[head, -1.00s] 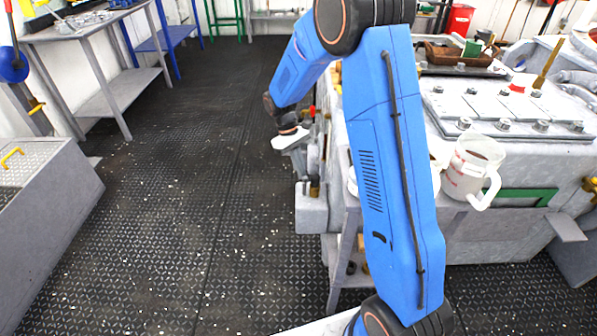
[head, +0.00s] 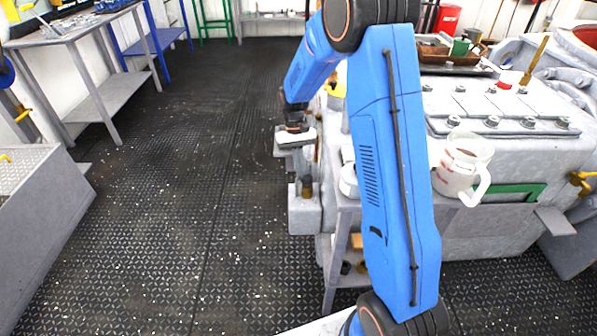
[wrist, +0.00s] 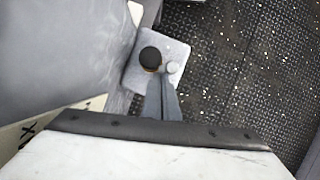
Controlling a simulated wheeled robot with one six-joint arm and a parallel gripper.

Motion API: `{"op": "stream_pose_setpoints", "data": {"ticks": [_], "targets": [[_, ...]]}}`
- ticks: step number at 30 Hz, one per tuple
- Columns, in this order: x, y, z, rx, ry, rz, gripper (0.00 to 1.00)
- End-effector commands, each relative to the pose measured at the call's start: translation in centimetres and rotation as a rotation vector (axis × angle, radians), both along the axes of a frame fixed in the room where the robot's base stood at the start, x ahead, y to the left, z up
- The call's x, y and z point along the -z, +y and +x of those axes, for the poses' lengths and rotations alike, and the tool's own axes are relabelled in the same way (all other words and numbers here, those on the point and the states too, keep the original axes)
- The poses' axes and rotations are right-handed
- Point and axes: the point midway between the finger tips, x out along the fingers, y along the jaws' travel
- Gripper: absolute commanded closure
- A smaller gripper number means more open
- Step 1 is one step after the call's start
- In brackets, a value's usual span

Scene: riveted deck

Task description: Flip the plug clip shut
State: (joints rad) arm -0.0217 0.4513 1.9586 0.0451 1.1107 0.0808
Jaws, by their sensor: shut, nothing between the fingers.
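A dark round-topped plug (wrist: 150,57) stands on a light grey ledge (wrist: 142,84) in the wrist view, with a small pale round piece (wrist: 173,68) beside it. In the head view a small brown-and-dark post (head: 307,187) stands on a grey block (head: 304,212) at the bench's left end, apparently the same spot. I cannot make out the clip itself clearly. My gripper (wrist: 162,80) is shut and empty, its fingertips over the ledge close to the plug in the picture. I cannot tell whether they touch. In the head view my gripper (head: 293,150) is above the block.
A large grey machine (head: 500,150) fills the right, with a clear measuring jug (head: 458,170) on a small grey stand beside it. A red bucket (head: 447,18) stands at the back. A grey workbench (head: 75,32) is at the left. The dark floor (head: 190,200) between is free.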

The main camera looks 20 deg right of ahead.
Motion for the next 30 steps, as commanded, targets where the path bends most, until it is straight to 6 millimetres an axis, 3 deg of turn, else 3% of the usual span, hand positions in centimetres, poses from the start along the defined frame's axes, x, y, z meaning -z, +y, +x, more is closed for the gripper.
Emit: {"op": "stream_pose_setpoints", "data": {"ticks": [20, 30], "targets": [[0.0, 0.0, -0.1, -0.002, 0.0, 0.0, 1.0], [0.1, 1.0, -1.0, -0.002, 0.004, 0.001, 1.0]]}}
